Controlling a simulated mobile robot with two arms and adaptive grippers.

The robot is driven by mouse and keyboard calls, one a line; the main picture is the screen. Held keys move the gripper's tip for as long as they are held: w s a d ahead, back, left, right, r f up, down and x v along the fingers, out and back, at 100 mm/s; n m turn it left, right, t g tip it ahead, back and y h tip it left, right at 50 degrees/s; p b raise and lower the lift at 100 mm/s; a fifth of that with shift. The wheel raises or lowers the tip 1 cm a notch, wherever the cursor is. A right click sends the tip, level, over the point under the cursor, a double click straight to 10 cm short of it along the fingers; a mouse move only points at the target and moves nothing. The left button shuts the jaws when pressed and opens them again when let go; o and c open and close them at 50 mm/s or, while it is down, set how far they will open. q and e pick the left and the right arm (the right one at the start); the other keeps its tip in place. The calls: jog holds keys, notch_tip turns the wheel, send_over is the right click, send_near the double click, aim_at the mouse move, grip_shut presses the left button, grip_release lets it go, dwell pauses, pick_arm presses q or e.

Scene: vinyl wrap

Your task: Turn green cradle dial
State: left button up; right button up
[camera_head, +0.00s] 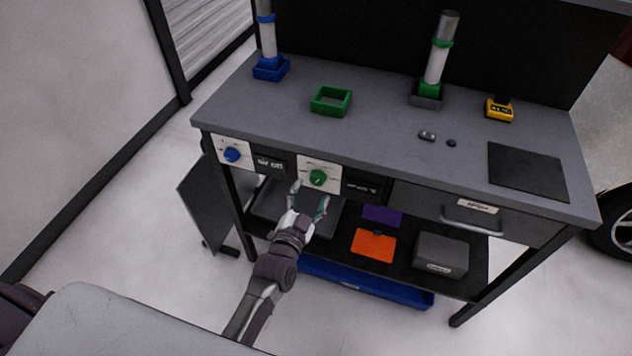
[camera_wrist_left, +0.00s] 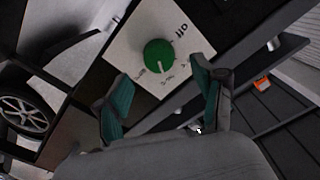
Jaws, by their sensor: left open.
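The green cradle dial (camera_head: 318,177) sits on a white panel on the front of the workbench, left of the drawer. In the left wrist view the green dial (camera_wrist_left: 159,53) shows a white pointer line and printed marks around it. My left gripper (camera_head: 309,192) is open just in front of and below the dial, its fingers apart. In the left wrist view its two teal-padded fingertips (camera_wrist_left: 158,92) stand either side below the dial, with nothing between them. I see no contact with the dial. My right gripper is not in view.
A blue dial (camera_head: 232,155) is on the panel to the left. On the bench top (camera_head: 380,140) stand a green square frame (camera_head: 331,101), a green-collared cylinder (camera_head: 436,65) and a blue-based one (camera_head: 268,45). A drawer handle (camera_head: 471,217) juts out at right.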

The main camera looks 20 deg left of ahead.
aim_at(317, 181)
pick_arm(q)
jog(key=shift+w+d, duration=0.1)
jog(key=shift+w, duration=2.1)
jog(key=shift+c, duration=0.2)
jog(key=c, duration=1.1)
